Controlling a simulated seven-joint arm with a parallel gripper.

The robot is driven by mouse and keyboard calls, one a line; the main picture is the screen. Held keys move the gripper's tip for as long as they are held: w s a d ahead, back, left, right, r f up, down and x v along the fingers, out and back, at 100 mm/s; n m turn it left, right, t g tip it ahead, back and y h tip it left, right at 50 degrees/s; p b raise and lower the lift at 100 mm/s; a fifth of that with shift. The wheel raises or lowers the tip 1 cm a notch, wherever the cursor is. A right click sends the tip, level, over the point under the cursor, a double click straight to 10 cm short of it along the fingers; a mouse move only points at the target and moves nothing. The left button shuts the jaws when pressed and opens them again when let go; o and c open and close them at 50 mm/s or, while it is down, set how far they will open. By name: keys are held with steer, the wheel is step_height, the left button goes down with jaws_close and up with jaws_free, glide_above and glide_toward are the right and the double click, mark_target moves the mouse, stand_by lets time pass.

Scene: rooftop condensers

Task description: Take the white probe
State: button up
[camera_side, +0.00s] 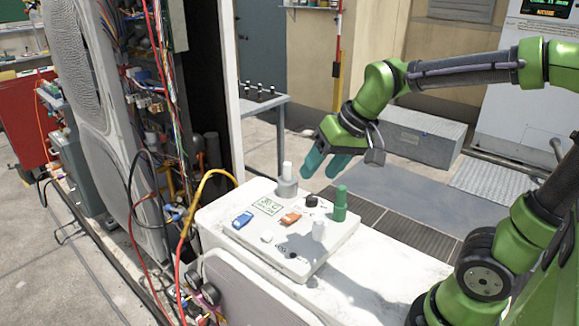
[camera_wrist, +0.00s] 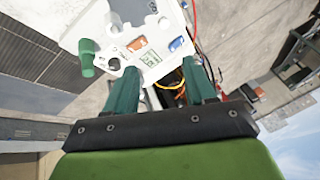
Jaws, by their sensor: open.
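A white probe (camera_side: 287,169) stands upright in a grey round holder (camera_side: 287,188) at the back edge of a white panel (camera_side: 305,262). A second white upright peg (camera_side: 319,230) stands nearer the panel's right front. My gripper (camera_side: 320,173) is open and empty, its two teal fingers pointing down and left. In the side view it hangs above the panel's back edge, to the right of the white probe and apart from it. In the wrist view, the open fingers (camera_wrist: 161,74) frame the panel's edge; the probe is hard to make out there.
On the panel are a green handle (camera_side: 340,203), a black knob (camera_side: 312,200), an orange switch (camera_side: 291,218), a blue switch (camera_side: 243,219) and a white button (camera_side: 267,237). A yellow hose (camera_side: 207,178) and a condenser with wires stand left. A small table (camera_side: 262,100) is behind.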

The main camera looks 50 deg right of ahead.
mark_target(287, 163)
steer(key=w+d+r+g+h, duration=0.1)
steer(key=w+d+h, duration=0.1)
steer(key=w+d, duration=0.5)
steer(key=w+d+h, duration=0.2)
steer(key=w+d, duration=0.2)
steer(key=w, duration=0.5)
steer(key=shift+m, duration=0.3)
steer(key=x, duration=1)
steer(key=s+x, duration=0.1)
steer(key=x, duration=0.5)
steer(key=shift+w+a+f, duration=0.1)
steer(key=shift+a+f, duration=0.05)
steer(key=shift+f, duration=0.15)
steer(key=shift+c, duration=0.5)
jaws_close()
